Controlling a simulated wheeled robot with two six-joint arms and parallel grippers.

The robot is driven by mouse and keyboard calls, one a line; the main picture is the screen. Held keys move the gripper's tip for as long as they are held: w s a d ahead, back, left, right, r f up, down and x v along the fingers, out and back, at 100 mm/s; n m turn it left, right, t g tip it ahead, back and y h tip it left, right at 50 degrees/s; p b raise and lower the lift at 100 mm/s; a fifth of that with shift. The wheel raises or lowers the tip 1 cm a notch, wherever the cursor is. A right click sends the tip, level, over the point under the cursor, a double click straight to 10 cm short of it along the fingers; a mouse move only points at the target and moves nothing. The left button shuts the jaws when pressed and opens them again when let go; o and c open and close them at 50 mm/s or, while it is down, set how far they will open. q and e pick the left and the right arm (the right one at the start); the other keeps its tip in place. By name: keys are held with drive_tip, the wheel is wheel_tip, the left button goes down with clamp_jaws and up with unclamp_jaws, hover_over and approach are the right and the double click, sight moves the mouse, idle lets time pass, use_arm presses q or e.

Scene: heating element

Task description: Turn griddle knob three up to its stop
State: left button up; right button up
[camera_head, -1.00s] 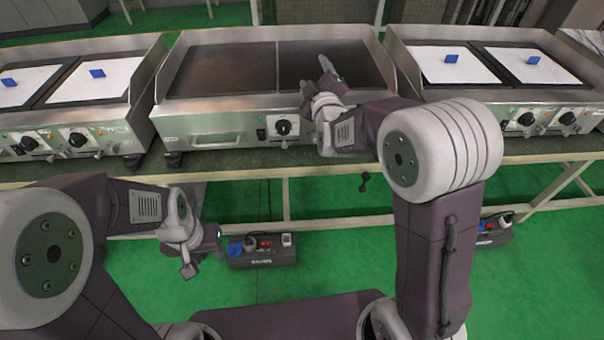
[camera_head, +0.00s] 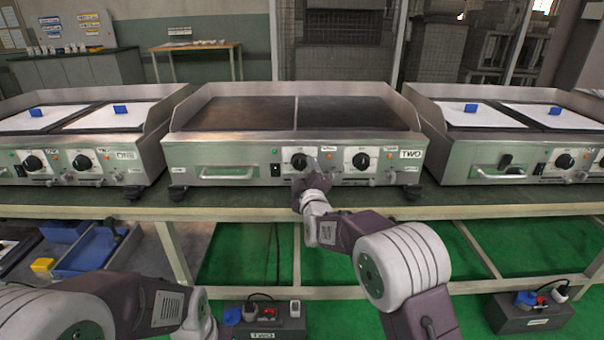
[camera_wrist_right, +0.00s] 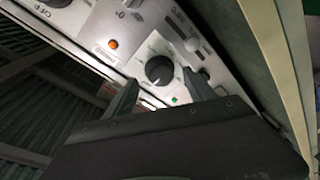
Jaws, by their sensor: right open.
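The middle griddle (camera_head: 240,150), labelled TWO, has two black knobs on its front panel, a left one (camera_head: 299,161) and a right one (camera_head: 361,161). I cannot read which is knob three. My right gripper (camera_head: 314,168) is at the left knob's lower right in the head view. In the right wrist view, that knob (camera_wrist_right: 159,70) lies between the two spread fingers of my right gripper (camera_wrist_right: 162,92), beyond their tips or level with them. Contact cannot be told. A white mark shows on the knob's lower edge there. My left arm shows at the bottom left; its gripper is out of frame.
An orange lamp (camera_wrist_right: 113,44) and a green lamp (camera_wrist_right: 174,100) flank the knob. Another knob (camera_wrist_right: 55,3) is at the top left. Similar griddles stand left (camera_head: 130,140) and right (camera_head: 460,155). The table edge (camera_head: 240,213) runs below the panel.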

sight(301, 166)
drive_tip(key=shift+w+a+b, duration=0.2)
drive_tip(key=shift+w+b, duration=0.1)
drive_tip(key=shift+w, duration=1.4)
drive_tip(key=c, duration=1.4)
drive_tip(key=shift+o, duration=0.2)
drive_tip(key=shift+m, duration=0.3)
